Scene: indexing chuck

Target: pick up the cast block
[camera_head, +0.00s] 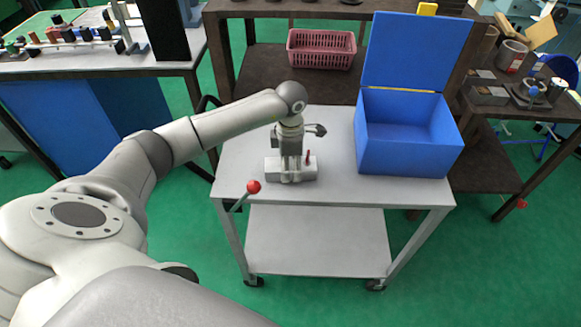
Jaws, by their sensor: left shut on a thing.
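A light grey block, which looks like the cast block (272,168), is on the white top of a trolley (330,189), left of centre. A small red pin (308,156) stands up at its right side. My left gripper (291,177) points straight down over the middle of the block and is shut on it, hiding its centre. The block looks level and at the trolley top; I cannot tell whether there is a gap beneath it. My right gripper is not in view.
An open blue box (410,150) with its lid raised stands on the trolley's right side. A red ball knob on a lever (253,187) is at the front left edge. A pink basket (321,48) sits on a shelf behind. The trolley top between block and box is clear.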

